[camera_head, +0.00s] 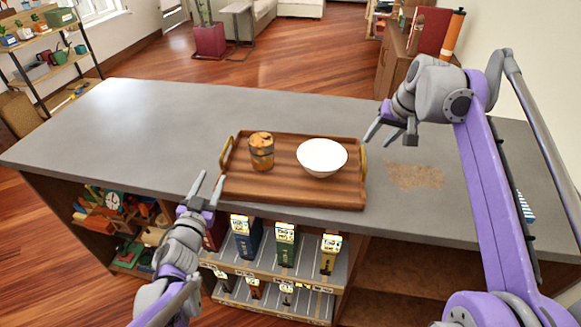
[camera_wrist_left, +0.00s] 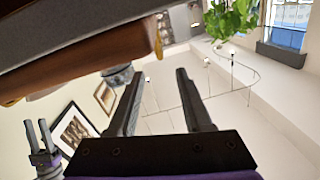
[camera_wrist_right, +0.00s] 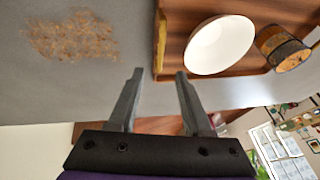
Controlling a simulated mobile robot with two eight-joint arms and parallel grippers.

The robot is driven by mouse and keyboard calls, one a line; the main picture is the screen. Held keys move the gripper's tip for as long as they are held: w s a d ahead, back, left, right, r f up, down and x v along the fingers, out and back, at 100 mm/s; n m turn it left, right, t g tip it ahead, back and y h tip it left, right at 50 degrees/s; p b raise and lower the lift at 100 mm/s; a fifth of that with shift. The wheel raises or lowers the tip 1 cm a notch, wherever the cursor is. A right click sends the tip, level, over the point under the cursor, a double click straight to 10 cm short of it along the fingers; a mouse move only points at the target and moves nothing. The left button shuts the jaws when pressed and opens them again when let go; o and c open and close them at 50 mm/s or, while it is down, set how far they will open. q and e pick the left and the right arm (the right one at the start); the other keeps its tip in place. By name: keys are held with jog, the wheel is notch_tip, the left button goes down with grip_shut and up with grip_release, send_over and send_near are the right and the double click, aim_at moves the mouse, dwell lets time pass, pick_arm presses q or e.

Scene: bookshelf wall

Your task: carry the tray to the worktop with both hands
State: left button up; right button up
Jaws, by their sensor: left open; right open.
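The brown wooden tray (camera_head: 290,188) lies on the grey worktop (camera_head: 130,125) near its front edge. It has a brass-coloured handle at each short end. A white bowl (camera_head: 322,157) and an orange-and-grey cup-like container (camera_head: 261,151) stand on it. My left gripper (camera_head: 208,188) is open and empty, in front of the tray's left end and apart from it. My right gripper (camera_head: 388,138) is open and empty, just right of the right handle (camera_head: 363,161). In the right wrist view the right handle (camera_wrist_right: 161,45) lies beyond the open fingers (camera_wrist_right: 158,75), not between them.
A speckled brown patch (camera_head: 414,176) is on the worktop right of the tray. The worktop's left part is clear. Shelves below hold several boxed items (camera_head: 286,243) and toys. A cabinet (camera_head: 398,60) with an orange cylinder stands behind at the right.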

aim_at(223, 152)
pick_arm(q)
jog(key=w, duration=0.7)
jog(key=w+d, duration=0.1)
jog(key=w, duration=0.3)
pick_arm(e)
jog(key=x, duration=1.1)
pick_arm(q)
jog(key=shift+c, duration=0.2)
pick_arm(e)
jog(key=shift+c, duration=0.2)
pick_arm(q)
grip_shut()
pick_arm(e)
grip_shut()
